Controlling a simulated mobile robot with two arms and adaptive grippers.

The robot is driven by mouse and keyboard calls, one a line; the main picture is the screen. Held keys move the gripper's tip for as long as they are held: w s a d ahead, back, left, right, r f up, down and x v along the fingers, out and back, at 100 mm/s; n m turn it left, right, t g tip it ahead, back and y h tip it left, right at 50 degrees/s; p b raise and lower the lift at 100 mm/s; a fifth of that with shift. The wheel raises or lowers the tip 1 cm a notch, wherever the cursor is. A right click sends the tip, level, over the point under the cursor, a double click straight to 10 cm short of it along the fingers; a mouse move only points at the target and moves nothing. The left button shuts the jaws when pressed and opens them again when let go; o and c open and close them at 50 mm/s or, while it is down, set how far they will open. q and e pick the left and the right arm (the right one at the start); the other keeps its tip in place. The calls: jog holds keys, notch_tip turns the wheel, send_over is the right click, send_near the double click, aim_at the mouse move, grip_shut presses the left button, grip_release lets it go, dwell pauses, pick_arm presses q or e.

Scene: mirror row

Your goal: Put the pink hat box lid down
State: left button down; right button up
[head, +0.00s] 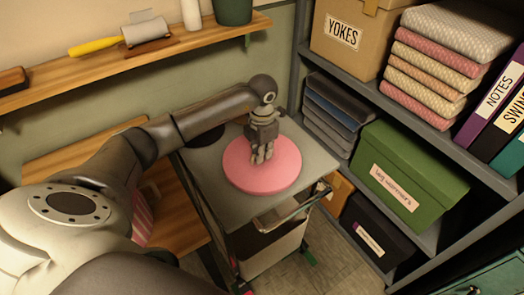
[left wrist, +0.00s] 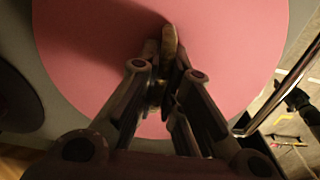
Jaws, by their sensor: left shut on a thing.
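The pink hat box lid (head: 262,178) is a flat round disc over the grey top of a cart (head: 215,200). It looks level; I cannot tell whether it rests on the cart top or hangs just above it. My left gripper (head: 262,155) points down at the middle of the lid. In the left wrist view its fingers (left wrist: 166,75) are closed around a small tan grip (left wrist: 170,40) on the lid (left wrist: 90,50). The fingers hide part of the lid's middle. My right gripper is not in view.
A dark round thing (head: 205,132) lies on the cart behind the lid; it also shows in the left wrist view (left wrist: 15,100). A shelf unit with a green box (head: 408,172) and folded grey cloths (head: 328,115) stands close to the right. A wooden bench (head: 85,155) is at left.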

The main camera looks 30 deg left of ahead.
pick_arm(q)
jog(key=shift+f, duration=0.1)
jog(key=c, duration=1.6)
grip_release()
jog(key=shift+o, duration=0.2)
jog(key=shift+r, duration=0.35)
notch_tip(320, 180, up, 12)
jog(key=b, duration=0.2)
jog(key=shift+f, duration=0.2)
